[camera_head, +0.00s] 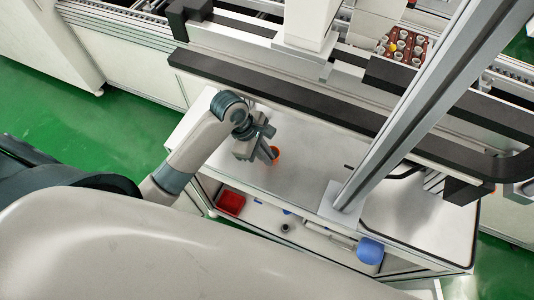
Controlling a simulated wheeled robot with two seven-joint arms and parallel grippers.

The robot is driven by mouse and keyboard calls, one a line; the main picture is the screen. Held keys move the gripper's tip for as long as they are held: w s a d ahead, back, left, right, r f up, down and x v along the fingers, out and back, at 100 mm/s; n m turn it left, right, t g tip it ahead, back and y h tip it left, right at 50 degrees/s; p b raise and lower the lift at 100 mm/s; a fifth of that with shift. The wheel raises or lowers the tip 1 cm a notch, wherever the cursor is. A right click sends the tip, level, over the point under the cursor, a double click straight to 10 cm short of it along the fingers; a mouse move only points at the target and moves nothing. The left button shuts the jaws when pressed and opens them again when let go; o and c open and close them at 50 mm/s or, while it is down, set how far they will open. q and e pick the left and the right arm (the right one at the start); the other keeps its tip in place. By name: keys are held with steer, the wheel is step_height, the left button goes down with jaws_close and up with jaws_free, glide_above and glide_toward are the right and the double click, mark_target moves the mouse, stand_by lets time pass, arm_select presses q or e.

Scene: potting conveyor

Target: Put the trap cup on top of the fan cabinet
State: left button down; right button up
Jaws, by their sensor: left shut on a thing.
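My left gripper (268,150) is shut on a small orange cup (275,156), which I take to be the trap cup. The cup is just above or on the grey top of a white bench (310,165); I cannot tell if it touches. The gripper fingers hide part of the cup. I cannot make out which thing is the fan cabinet. My right gripper is not in view.
A slanted grey metal post (410,105) crosses the right side. A dark rail (290,90) runs along the conveyor behind the bench. A red tray (230,203) and a blue rounded thing (370,251) sit lower. Several small cups fill a rack (403,47).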

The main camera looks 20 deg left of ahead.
arm_select(q)
steer(key=c, duration=1.9)
jaws_free()
steer(key=shift+f, duration=0.1)
steer(key=shift+a+r, duration=0.1)
steer(key=shift+r, duration=0.25)
steer(key=shift+s+a+r+b, duration=0.65)
steer(key=shift+a+b, duration=0.25)
steer(key=shift+a, duration=1.3)
steer(key=shift+s+a+r+b, duration=0.7)
steer(key=shift+a+b, duration=0.25)
steer(key=shift+a, duration=1.2)
steer(key=shift+s+a+r+b, duration=0.5)
steer(key=shift+a+r+b, duration=0.35)
steer(key=shift+a, duration=1.35)
steer(key=shift+f, duration=0.1)
